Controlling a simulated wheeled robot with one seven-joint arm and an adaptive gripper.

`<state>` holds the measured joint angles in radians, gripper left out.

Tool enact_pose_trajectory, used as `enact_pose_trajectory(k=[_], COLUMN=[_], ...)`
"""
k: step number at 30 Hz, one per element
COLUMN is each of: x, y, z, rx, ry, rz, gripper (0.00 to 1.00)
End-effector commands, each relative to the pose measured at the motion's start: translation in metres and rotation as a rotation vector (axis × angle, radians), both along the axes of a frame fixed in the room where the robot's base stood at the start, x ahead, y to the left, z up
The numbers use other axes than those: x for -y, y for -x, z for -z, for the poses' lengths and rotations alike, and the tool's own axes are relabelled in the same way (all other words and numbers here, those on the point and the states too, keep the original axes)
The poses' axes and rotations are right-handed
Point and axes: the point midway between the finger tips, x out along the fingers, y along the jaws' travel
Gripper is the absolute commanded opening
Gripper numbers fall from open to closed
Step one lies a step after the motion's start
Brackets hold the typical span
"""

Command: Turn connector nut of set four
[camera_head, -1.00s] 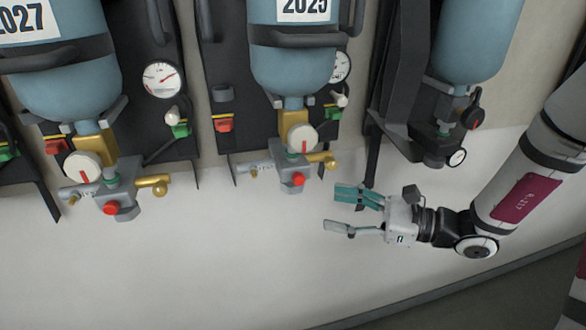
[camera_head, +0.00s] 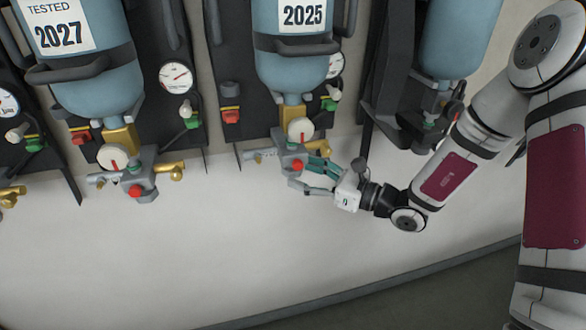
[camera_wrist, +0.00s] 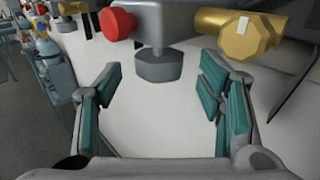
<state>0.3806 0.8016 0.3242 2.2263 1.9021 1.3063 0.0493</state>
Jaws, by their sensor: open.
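The grey connector nut (camera_wrist: 158,66) hangs under the grey valve block in the wrist view, just ahead of the gap between my fingers. In the head view, my gripper (camera_head: 303,174) is at the lower valve block (camera_head: 288,152) of the breathing set labelled 2025 (camera_head: 298,75). The nut there is mostly hidden by the gripper. My gripper is open and empty, its teal-padded fingers on either side of the gap in the wrist view. I cannot read a set number.
A red knob (camera_wrist: 117,24) sits left of the nut, and a brass fitting (camera_wrist: 243,35) juts out on its right. A set labelled 2027 (camera_head: 85,80) hangs to the left, and another blue cylinder (camera_head: 458,45) to the right. The pale wall below the sets is clear.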

Motion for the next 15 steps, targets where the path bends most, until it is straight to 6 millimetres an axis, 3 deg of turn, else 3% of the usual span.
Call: enact_pose_trajectory(k=[6, 15], x=[-0.026, -0.032], y=[-0.013, -0.018], z=[0.0, 0.0], rx=[0.0, -0.001], ry=[-0.001, 0.0], rz=[-0.002, 0.0], gripper=[0.62, 0.62])
